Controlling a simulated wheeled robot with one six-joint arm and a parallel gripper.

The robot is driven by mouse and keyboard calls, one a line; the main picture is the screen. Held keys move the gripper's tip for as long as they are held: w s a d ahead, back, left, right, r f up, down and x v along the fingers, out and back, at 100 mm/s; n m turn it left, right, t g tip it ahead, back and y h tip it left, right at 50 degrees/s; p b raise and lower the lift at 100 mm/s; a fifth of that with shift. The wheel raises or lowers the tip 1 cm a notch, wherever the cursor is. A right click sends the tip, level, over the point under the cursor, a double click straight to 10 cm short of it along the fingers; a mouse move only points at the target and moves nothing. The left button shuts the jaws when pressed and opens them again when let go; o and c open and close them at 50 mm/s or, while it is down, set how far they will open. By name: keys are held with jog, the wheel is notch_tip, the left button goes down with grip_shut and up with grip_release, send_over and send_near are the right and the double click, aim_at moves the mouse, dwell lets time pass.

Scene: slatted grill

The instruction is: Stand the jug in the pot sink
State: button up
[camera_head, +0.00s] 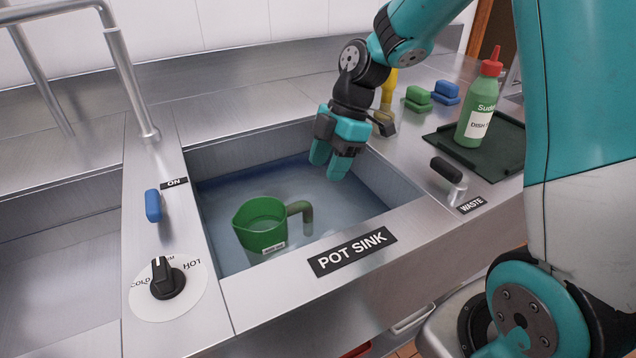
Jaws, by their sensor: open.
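The green jug (262,229) stands upright in the water of the pot sink (405,222), near its front left, with its handle pointing right. A small white label shows low on its front. The pot sink carries a "POT SINK" sign on its front rim. My gripper (329,160) is open and empty above the right part of the basin. It is apart from the jug, up and to the right of the handle. The jug's lower part is at or below the waterline, so its base is unclear.
A blue ON lever (153,206) and a temperature knob (167,281) are left of the basin. A black WASTE handle (447,169) is on the right. A dish soap bottle (478,108) stands on a dark tray (508,150). Green (418,97) and blue (446,91) sponges lie behind.

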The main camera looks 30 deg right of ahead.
jog(key=s+a+r+m, duration=0.4)
jog(key=s+a+m, duration=0.1)
jog(key=s, duration=0.5)
jog(key=s+a+r+m, duration=0.5)
jog(key=s+a+m, duration=0.1)
jog(key=s, duration=0.4)
jog(key=shift+s+m+t, duration=0.3)
jog(key=shift+m, duration=0.2)
